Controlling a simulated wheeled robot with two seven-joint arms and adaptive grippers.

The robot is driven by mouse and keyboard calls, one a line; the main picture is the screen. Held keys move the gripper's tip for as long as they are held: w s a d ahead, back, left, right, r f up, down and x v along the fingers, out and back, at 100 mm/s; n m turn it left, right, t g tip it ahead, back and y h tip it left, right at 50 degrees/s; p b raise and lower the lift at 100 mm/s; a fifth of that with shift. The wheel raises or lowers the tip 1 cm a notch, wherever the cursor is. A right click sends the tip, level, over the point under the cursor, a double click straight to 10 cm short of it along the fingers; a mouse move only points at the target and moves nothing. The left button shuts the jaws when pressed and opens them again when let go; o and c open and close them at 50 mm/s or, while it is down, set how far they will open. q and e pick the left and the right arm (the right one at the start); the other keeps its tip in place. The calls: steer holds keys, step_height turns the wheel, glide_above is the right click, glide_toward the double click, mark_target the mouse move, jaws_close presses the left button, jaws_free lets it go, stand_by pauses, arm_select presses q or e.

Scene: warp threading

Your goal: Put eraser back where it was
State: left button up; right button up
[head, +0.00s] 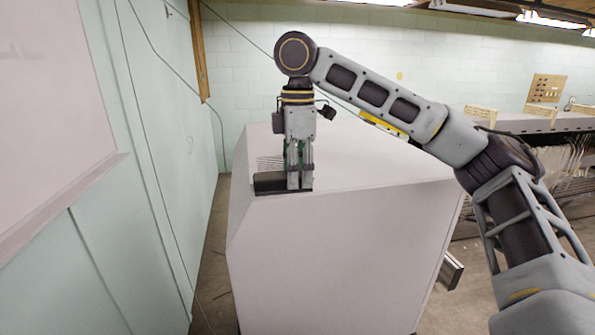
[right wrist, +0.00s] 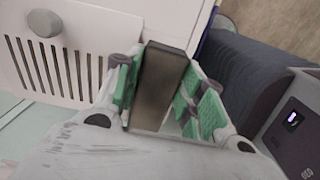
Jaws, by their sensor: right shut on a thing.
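The eraser is a dark, nearly black block (head: 268,183) at the front edge of the white cabinet's top, toward its left side. My right gripper (head: 299,182) points straight down there and is shut on the eraser. In the right wrist view the eraser (right wrist: 160,84) stands between the green finger pads, one on each side. Its lower end is hidden by the gripper body. I cannot tell whether the eraser rests on the cabinet or is held just above it. My left gripper is not in view.
The white cabinet (head: 330,250) fills the middle, its top mostly clear. Slots (right wrist: 70,75) and a round grey knob (right wrist: 44,23) show beside the eraser. A pale whiteboard (head: 50,110) hangs on the left wall. A bench (head: 530,122) stands at the right.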

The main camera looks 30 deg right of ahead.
steer(key=o, duration=1)
steer(key=shift+r, duration=0.15)
step_height(320, 180, up, 12)
stand_by(1.4)
stand_by(0.5)
